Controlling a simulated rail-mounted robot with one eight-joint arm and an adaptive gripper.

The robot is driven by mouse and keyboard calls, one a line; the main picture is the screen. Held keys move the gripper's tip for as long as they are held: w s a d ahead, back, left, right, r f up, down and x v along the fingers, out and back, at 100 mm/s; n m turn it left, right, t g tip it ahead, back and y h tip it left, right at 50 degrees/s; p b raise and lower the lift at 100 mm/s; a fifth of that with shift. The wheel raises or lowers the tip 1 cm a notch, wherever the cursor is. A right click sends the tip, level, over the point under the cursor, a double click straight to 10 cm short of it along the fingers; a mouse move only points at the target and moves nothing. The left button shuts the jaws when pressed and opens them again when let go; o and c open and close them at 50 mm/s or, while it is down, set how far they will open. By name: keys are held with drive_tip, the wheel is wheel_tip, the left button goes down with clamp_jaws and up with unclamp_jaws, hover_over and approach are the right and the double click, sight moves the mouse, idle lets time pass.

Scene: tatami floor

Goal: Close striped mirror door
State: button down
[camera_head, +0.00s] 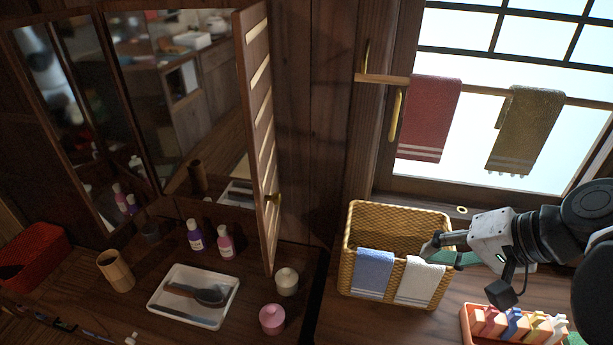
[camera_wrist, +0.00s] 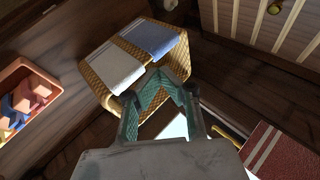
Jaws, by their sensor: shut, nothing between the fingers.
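The striped mirror door (camera_head: 256,130) is a dark wooden panel with pale slanted stripes and a small brass knob (camera_head: 274,199). It stands open, swung out from the mirror cabinet, with its edge toward the head camera. In the wrist view the striped door (camera_wrist: 262,31) shows at the top right with its knob (camera_wrist: 275,7). My gripper (camera_head: 428,250) is shut and empty, above the right side of the wicker basket and well to the right of the door. In the wrist view its closed fingertips (camera_wrist: 156,80) overlap the basket; I cannot tell whether they touch it.
The wicker basket (camera_head: 350,240) has blue and white towels over its front rim. Bottles, a white tray (camera_head: 152,309), a wooden cup (camera_head: 116,272) and two small jars stand below the mirror (camera_head: 185,80). Red and olive towels hang on a rail. An orange box (camera_head: 467,325) sits front right.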

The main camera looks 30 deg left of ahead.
drive_tip(key=w+a+r+n+g+y, duration=0.1)
drive_tip(key=a+r+n+g+y, duration=0.1)
drive_tip(key=a+g+y, duration=0.35)
drive_tip(key=w+a+r+n+g+y, duration=0.1)
drive_tip(key=a+r+g+y, duration=0.1)
drive_tip(key=a, duration=0.6)
drive_tip(key=n+g+p, duration=0.1)
drive_tip(key=n+g, duration=0.1)
drive_tip(key=g, duration=0.1)
approach(261, 197)
drive_tip(key=shift+t+y, duration=0.25)
drive_tip(key=shift+y, duration=0.2)
drive_tip(key=x, duration=0.7)
drive_tip(key=shift+s+a+f, duration=0.15)
drive_tip(key=shift+s+f, duration=0.1)
drive_tip(key=shift+s, duration=0.05)
drive_tip(key=shift+a, duration=0.1)
